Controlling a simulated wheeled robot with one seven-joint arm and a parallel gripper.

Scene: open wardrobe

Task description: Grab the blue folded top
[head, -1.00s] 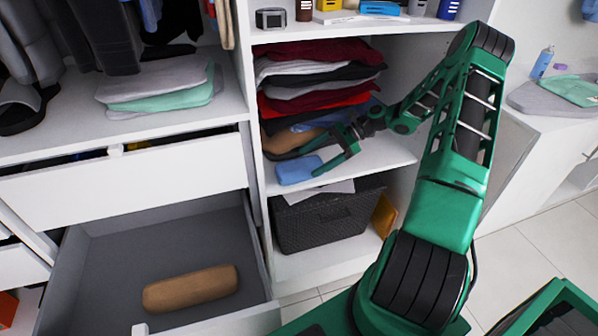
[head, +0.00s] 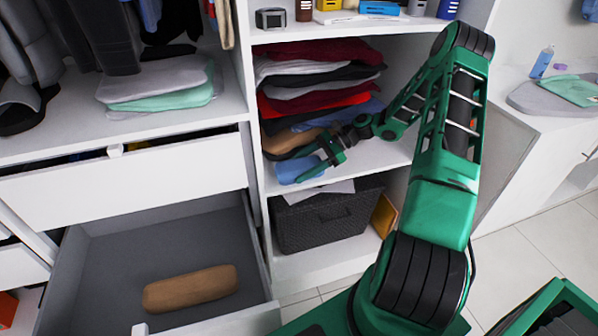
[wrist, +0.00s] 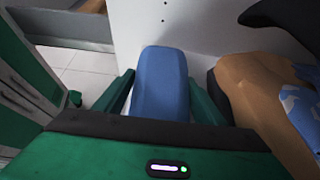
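The blue folded top (head: 290,171) lies on the middle shelf, near its front left edge, in front of the clothes stack. In the head view my gripper (head: 318,162) is at its right side and hides part of it. In the wrist view the blue folded top (wrist: 160,84) lies lengthwise between the two green fingers of my gripper (wrist: 160,95). The fingers are apart, one on each side, close to its edges. I cannot tell whether either finger touches it.
A stack of folded clothes (head: 310,75) stands behind. A tan garment (wrist: 255,95) lies close to the right finger. A dark basket (head: 325,217) is on the shelf below. An open drawer (head: 100,265) holds a brown roll (head: 190,288).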

